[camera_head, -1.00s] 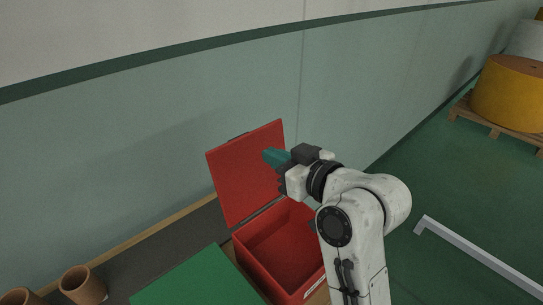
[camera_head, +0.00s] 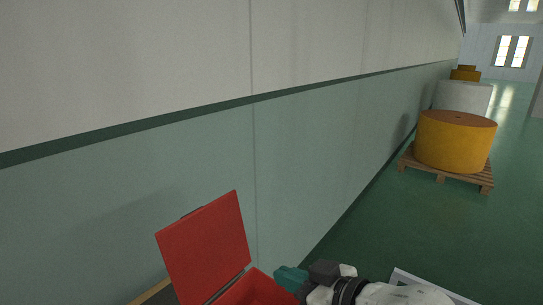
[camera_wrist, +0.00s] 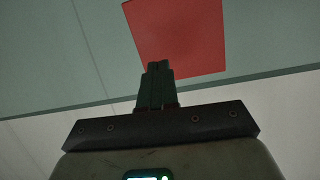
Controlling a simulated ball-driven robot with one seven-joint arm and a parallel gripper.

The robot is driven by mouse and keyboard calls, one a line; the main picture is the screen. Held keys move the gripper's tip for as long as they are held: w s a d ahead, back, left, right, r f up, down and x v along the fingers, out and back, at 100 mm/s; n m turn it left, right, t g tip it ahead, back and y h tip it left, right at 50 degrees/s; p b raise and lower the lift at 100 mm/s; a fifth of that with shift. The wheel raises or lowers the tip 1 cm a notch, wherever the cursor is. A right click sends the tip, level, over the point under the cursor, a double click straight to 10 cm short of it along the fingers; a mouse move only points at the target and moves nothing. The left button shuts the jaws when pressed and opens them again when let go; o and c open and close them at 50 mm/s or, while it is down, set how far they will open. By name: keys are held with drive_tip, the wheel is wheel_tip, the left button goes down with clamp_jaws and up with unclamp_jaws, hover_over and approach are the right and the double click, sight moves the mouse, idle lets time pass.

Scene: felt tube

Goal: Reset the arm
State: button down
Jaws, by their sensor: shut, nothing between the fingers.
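My gripper (camera_head: 278,272) is at the bottom of the head view, just right of the red box's raised lid. In the wrist view its fingers (camera_wrist: 158,68) are together with nothing between them. The red box (camera_head: 255,290) shows only in part at the bottom edge, and its lid (camera_head: 205,248) stands open. The lid also shows as a red panel (camera_wrist: 180,35) beyond my fingertips in the wrist view. Most of the box's inside is cut off by the frame.
A wall (camera_head: 150,215), pale above and green below, runs along the left. Large yellow (camera_head: 455,140) and white (camera_head: 465,97) rolls stand at the right, the yellow one on a wooden pallet (camera_head: 440,176). Green floor between is open.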

drive_tip(key=s+d+f+m+g+h, duration=0.35)
drive_tip(key=s+d+f, duration=0.55)
drive_tip(key=f, duration=0.3)
drive_tip(key=s+d+f+m+g+h, duration=0.2)
drive_tip(key=s+d+f+m+h, duration=0.15)
drive_tip(key=s+d+f, duration=0.75)
drive_tip(key=s+d+f+m+g+h, duration=0.1)
drive_tip(key=s+d+f, duration=0.1)
drive_tip(key=s, duration=0.3)
drive_tip(key=s+d+f+m+g+h, duration=0.1)
drive_tip(key=s+d+f+g+h, duration=0.1)
drive_tip(key=s+f, duration=0.2)
drive_tip(key=shift+s+d, duration=0.4)
drive_tip(key=shift+s, duration=0.2)
drive_tip(key=shift+w+a, duration=0.1)
drive_tip(key=shift+a, duration=0.05)
